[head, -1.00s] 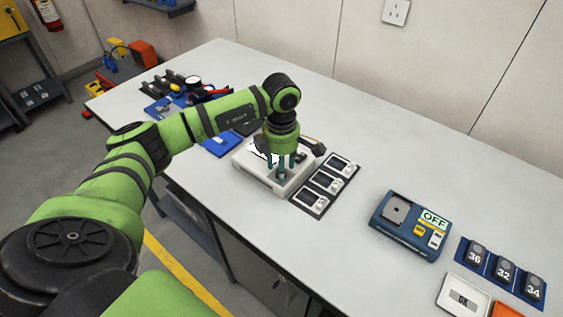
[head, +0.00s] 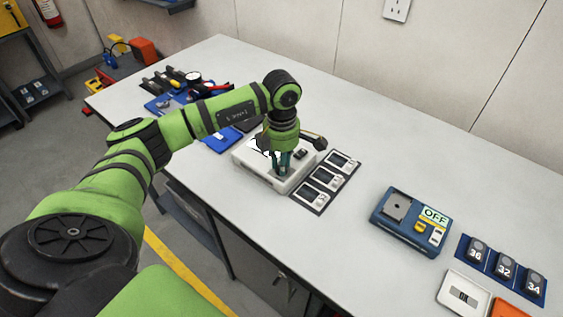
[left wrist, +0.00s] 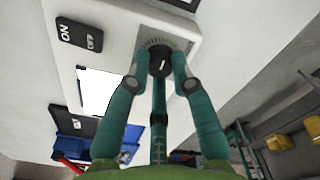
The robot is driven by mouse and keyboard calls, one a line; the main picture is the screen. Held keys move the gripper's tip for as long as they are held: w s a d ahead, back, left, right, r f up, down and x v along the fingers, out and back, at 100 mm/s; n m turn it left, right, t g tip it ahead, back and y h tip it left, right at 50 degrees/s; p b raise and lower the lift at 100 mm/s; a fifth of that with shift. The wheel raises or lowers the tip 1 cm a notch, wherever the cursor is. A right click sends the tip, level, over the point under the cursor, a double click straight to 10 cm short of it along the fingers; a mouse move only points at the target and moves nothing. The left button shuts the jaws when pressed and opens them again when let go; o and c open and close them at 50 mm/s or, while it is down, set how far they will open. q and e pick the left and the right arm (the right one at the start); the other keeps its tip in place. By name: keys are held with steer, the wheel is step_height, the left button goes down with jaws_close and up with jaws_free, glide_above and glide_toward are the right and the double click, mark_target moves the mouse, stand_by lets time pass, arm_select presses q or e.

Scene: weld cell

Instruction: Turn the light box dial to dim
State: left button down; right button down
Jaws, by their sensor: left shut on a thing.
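The white light box (head: 250,168) stands near the front edge of the bench. Its lit white panel (left wrist: 97,92) and black ON switch (left wrist: 79,35) show in the left wrist view. The black round dial (left wrist: 163,63) with a white pointer mark sits by a dark arc scale; any dim label is not legible. My left gripper (head: 283,168) points down over the dial's corner. In the left wrist view its teal fingers (left wrist: 160,80) are closed around the dial, which is partly hidden. My right gripper is not in view.
A dark panel with several small displays (head: 326,204) lies right beside the light box. A blue box with an OFF sign (head: 384,238) and numbered blocks (head: 504,268) stand farther right. Tools and a gauge (head: 193,77) lie at the back left. The bench behind is clear.

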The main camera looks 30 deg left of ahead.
arm_select(q)
steer(key=n+b, duration=0.1)
steer(key=n, duration=0.2)
steer(key=n+b, duration=0.1)
steer(key=n, duration=0.4)
steer(key=shift+n, duration=0.3)
steer(key=n+b, duration=0.1)
steer(key=n, duration=0.3)
steer(key=shift+n, duration=2.5)
steer(key=c, duration=1.1)
jaws_free()
step_height(320, 180, up, 12)
steer(key=shift+r, duration=0.1)
